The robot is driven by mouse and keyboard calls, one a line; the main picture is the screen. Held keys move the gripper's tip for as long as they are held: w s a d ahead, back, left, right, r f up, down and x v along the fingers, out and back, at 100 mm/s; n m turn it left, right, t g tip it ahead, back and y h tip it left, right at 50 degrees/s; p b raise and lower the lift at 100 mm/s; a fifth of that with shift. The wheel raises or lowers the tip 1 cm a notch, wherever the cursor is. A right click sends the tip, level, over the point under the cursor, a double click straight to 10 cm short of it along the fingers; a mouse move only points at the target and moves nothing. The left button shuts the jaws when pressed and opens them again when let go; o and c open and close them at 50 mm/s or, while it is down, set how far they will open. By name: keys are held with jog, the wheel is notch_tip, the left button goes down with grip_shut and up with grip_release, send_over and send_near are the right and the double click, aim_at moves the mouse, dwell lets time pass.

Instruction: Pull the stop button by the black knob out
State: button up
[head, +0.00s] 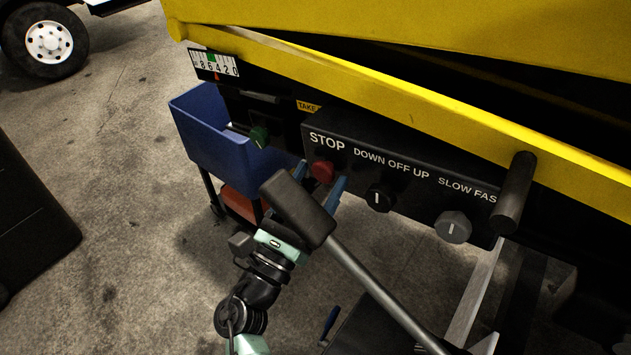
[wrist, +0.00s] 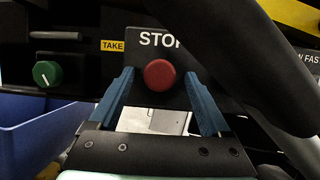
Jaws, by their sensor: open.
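The red stop button (head: 322,171) sits under the STOP label on the dark control panel (head: 400,205). In the wrist view the stop button (wrist: 159,75) shows face-on between the blue fingers of my gripper (wrist: 161,88). My gripper (head: 322,182) is open, one finger on each side of the button, and I see gaps between the fingers and the button. The black knob (head: 380,197) is to the right of the stop button, under DOWN OFF UP. A black-ended lever (head: 298,208) passes in front of my gripper in the head view and hides part of it.
A grey knob (head: 453,227) and an upright black handle (head: 514,193) are farther right. A green knob (head: 259,136) and a blue bin (head: 205,125) are to the left. The lever's dark end (wrist: 262,65) fills the wrist view's upper right.

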grip_shut()
dwell(0.4)
jog(key=shift+s+a+p, duration=0.35)
jog(key=shift+s+a, duration=0.15)
jog(key=shift+s, duration=0.15)
jog(key=shift+f, duration=0.15)
jog(key=shift+c, duration=1.4)
grip_release()
jog(key=shift+a, duration=0.1)
jog(key=shift+o, duration=1.4)
jog(key=shift+s, duration=0.2)
